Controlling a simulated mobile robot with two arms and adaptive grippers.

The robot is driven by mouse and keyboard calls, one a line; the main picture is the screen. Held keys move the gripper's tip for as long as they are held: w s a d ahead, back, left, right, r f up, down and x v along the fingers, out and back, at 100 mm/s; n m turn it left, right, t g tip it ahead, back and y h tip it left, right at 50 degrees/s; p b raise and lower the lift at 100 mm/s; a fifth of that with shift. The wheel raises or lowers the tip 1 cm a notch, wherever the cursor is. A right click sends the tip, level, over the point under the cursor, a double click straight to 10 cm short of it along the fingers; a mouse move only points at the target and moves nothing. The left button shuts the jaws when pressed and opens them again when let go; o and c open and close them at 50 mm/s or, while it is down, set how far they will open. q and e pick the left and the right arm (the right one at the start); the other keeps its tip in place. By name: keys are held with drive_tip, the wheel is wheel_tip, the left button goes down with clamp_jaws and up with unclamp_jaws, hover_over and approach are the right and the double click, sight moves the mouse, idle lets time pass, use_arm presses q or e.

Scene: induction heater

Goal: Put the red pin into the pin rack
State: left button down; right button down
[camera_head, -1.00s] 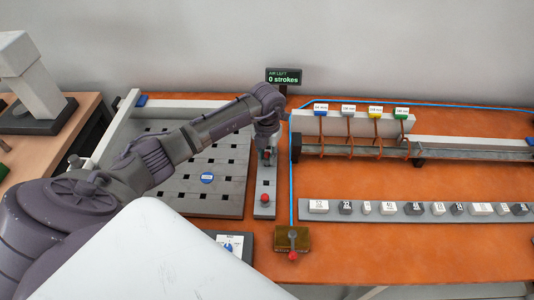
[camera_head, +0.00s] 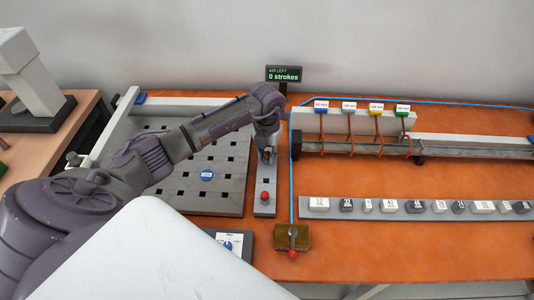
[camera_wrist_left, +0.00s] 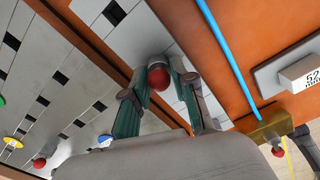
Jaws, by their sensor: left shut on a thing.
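The red pin (camera_wrist_left: 158,78) shows as a red ball between the two fingers of my left gripper (camera_wrist_left: 160,84) in the left wrist view. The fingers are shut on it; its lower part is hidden. In the head view my left gripper (camera_head: 266,157) points down over the far part of a narrow grey strip (camera_head: 264,210), which looks like the pin rack. A red ball (camera_head: 265,196) also shows on the strip, nearer than the fingers. I cannot tell whether the held pin touches the strip. My right gripper is out of view.
A slotted grey plate (camera_head: 190,203) lies left of the strip. A blue hose (camera_head: 292,190) runs close on the right to a brass block (camera_head: 285,238) with a red knob. Labelled blocks (camera_head: 416,207) stand in a row farther right. Bare orange table lies between.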

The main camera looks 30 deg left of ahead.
use_arm(q)
drive_tip(key=c, duration=0.9)
unclamp_jaws()
drive_tip(key=shift+o, duration=0.2)
wheel_tip(320, 180, up, 12)
